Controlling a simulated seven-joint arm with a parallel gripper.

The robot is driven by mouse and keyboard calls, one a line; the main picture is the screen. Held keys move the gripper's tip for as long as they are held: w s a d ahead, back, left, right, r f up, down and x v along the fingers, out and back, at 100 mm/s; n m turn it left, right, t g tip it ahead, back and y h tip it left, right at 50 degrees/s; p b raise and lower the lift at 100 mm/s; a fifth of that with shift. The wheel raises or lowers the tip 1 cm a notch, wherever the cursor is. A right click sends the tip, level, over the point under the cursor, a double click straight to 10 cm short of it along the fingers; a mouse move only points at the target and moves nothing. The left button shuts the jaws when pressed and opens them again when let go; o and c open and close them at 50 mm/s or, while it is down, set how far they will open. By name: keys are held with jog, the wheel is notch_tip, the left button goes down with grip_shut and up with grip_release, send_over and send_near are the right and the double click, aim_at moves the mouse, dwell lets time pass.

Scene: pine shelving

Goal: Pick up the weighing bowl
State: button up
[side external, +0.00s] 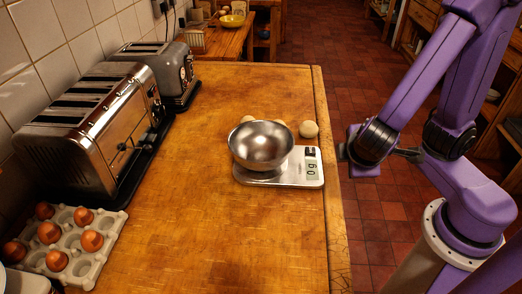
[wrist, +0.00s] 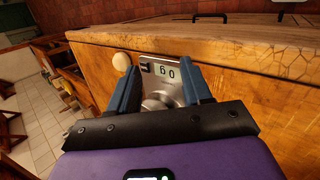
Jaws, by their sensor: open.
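The weighing bowl (side external: 262,143) is a shiny steel bowl, standing upright on the scale (side external: 297,178) on the wooden counter. The scale's display reads 0 g. My gripper (side external: 346,152) is just past the counter's right edge, to the right of the scale and apart from the bowl. In the wrist view my gripper (wrist: 160,84) has its two blue fingers apart with nothing held. The scale (wrist: 173,86) shows beyond and between them, its display upside down. A silvery rounded shape below the display is partly hidden; I cannot tell if it is the bowl.
A pale ball (side external: 308,129) sits behind the scale, with others partly hidden behind the bowl. Two toasters (side external: 90,125) line the left wall. An egg tray (side external: 103,243) holds several brown eggs at front left. The counter's front middle is clear.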

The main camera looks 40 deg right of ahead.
jog(key=w+a+t, duration=0.5)
jog(key=a+t, duration=0.2)
jog(key=a, duration=0.1)
jog(key=t+y, duration=0.4)
send_near(238, 155)
jog(key=x, duration=0.5)
jog(key=shift+d+f, duration=0.1)
jog(key=shift+f, duration=0.05)
jog(key=shift+a+f+x, duration=0.1)
jog(key=shift+x, duration=1.25)
jog(key=shift+a+f+x, duration=0.1)
jog(key=shift+x, duration=1.2)
grip_shut()
